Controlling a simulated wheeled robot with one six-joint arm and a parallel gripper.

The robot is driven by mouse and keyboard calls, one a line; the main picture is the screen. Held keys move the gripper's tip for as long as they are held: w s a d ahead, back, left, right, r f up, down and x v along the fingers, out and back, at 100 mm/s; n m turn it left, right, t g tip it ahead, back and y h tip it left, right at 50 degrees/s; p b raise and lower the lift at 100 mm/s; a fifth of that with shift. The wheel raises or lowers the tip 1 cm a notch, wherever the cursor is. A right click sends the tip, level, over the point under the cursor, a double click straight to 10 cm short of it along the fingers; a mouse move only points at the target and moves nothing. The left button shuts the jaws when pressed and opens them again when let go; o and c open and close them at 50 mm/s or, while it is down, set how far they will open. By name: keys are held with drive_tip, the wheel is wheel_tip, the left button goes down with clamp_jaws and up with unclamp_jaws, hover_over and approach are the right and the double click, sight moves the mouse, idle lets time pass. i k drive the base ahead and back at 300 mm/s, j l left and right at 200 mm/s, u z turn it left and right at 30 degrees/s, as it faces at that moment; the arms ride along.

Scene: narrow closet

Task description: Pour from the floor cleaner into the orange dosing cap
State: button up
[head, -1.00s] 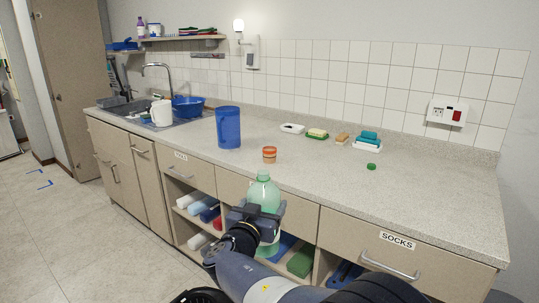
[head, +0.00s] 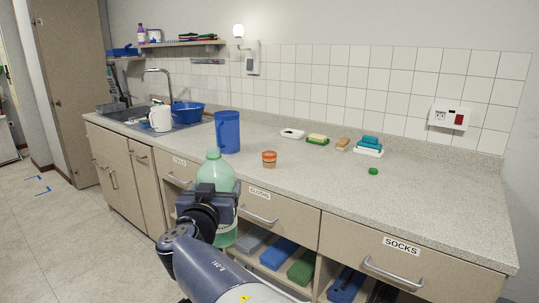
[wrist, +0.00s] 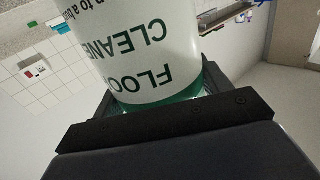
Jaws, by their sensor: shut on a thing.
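The floor cleaner (head: 219,168) is a pale green translucent bottle, held upright in front of the counter edge. My gripper (head: 217,193) is shut around its body. In the wrist view its white label reading "FLOOR CLEANE" (wrist: 140,60) fills the upper middle, between the jaws (wrist: 165,118). The bottle's mouth looks uncapped, though it is small in the head view. The orange dosing cap (head: 269,159) stands on the counter, to the right of the bottle and beyond it, apart from it. A small green cap (head: 373,171) lies farther right on the counter.
A tall blue jug (head: 227,131) stands on the counter behind the bottle. Soap dishes and sponges (head: 318,139) lie near the tiled wall. The sink (head: 150,122) is at the left. The counter (head: 330,185) right of the dosing cap is mostly clear.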

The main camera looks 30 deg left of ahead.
sight(268, 157)
drive_tip(key=i+j, duration=0.5)
drive_tip(key=i, duration=0.15)
drive_tip(key=i+j, duration=0.55)
drive_tip(key=i, duration=0.1)
